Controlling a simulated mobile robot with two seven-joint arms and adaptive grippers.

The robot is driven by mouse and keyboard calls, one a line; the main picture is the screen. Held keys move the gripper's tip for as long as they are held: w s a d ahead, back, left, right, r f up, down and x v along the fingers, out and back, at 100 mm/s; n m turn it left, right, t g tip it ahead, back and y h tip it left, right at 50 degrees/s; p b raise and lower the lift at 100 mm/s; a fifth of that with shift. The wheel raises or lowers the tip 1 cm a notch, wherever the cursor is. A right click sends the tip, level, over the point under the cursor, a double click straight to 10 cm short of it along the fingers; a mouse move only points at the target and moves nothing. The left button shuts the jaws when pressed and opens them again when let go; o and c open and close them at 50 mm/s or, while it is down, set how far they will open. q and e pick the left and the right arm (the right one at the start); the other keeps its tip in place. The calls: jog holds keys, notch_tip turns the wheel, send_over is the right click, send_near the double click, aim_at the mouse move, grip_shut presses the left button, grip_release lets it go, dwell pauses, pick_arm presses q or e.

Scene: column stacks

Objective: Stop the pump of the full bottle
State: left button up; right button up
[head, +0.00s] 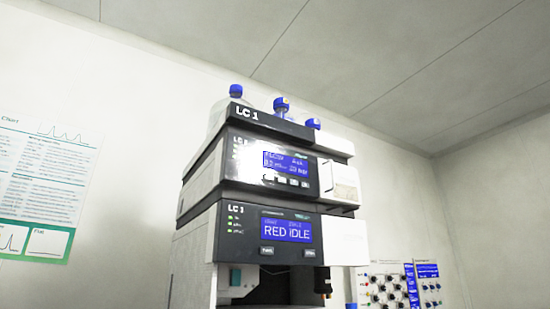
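An instrument stack labelled LC 1 (262,117) stands in the middle of the head view, seen from below. Bottles with blue caps stand on its top: one at the left (232,103), one in the middle (281,111), and one at the right whose cap (314,124) shows. The top tray hides their lower parts, so I cannot tell which is full. The upper module has a small blue screen (285,161) with text too small to read surely, and small buttons (280,181) below it. The lower module's screen (286,230) reads RED IDLE. Neither gripper is in view.
A paper chart (40,190) hangs on the wall at the left. Panels with knobs (388,289) and a small blue display (427,270) stand at the lower right. Two larger buttons (267,250) (309,253) sit under the lower screen. No table surface shows.

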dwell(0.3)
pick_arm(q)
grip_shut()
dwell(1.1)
